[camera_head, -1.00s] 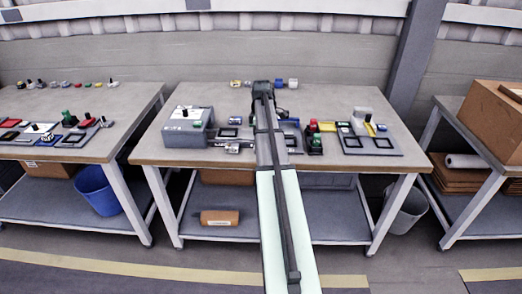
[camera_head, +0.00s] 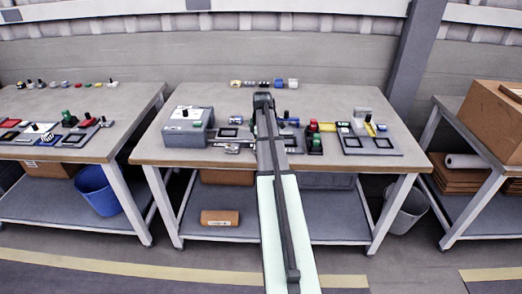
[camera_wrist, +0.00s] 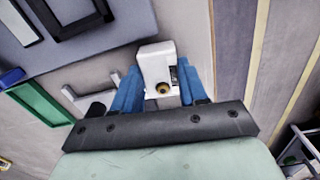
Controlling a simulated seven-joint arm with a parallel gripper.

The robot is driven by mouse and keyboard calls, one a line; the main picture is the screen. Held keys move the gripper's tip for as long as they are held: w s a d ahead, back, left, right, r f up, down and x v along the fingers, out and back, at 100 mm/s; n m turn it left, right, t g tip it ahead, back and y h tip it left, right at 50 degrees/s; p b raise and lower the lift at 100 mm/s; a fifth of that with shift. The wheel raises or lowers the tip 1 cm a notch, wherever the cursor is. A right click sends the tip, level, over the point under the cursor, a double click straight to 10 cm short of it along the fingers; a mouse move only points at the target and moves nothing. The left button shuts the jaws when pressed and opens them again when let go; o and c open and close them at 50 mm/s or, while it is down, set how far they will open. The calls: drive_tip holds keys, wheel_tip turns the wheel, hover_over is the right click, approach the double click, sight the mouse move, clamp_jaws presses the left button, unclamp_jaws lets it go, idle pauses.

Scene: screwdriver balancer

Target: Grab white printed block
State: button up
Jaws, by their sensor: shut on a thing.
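The white printed block (camera_wrist: 155,62) shows in the wrist view with a dark printed mark on its right side and a round brass-coloured part at its near end. My gripper (camera_wrist: 163,88) has its two blue fingers on either side of the block and is shut on it. In the head view, my gripper (camera_head: 264,101) is over the middle of the centre workbench (camera_head: 230,160), seen from behind. My arm hides the held block there.
A grey box (camera_head: 183,136) stands left on the bench. A grey panel (camera_head: 397,150) with square frames lies right. Red and green parts (camera_head: 314,138) stand just right of my arm. Several small parts (camera_head: 279,84) line the back edge.

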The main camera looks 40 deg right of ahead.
drive_tip(key=c, duration=0.5)
